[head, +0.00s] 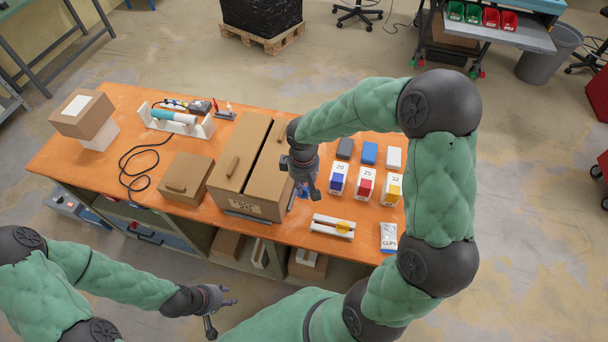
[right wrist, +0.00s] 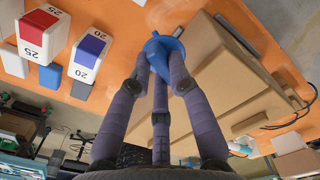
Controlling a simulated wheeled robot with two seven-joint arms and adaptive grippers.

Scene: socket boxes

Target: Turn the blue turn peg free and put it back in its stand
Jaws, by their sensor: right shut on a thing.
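The blue turn peg (right wrist: 165,50) is between the fingertips of my right gripper (right wrist: 163,65) in the right wrist view. A bit of its blue also shows in the head view (head: 302,192), mostly hidden behind my right gripper (head: 308,187). My right gripper is shut on it at the right side of the large brown box (head: 258,207); whether the peg touches the box, I cannot tell. A white rail-like stand (head: 320,228) with a yellow piece lies just right of there. Which thing is the peg's stand is unclear. My left gripper (head: 222,312) is open and empty in front of the table.
Right of my right gripper stand white boxes marked 20 (head: 338,180), 25 (head: 364,186) and 32 (head: 388,190), with coloured blocks. Grey, blue and white blocks lie behind them. A smaller brown box (head: 185,178) and a black cable (head: 128,160) are at left. A clips bag (head: 389,236) is at right.

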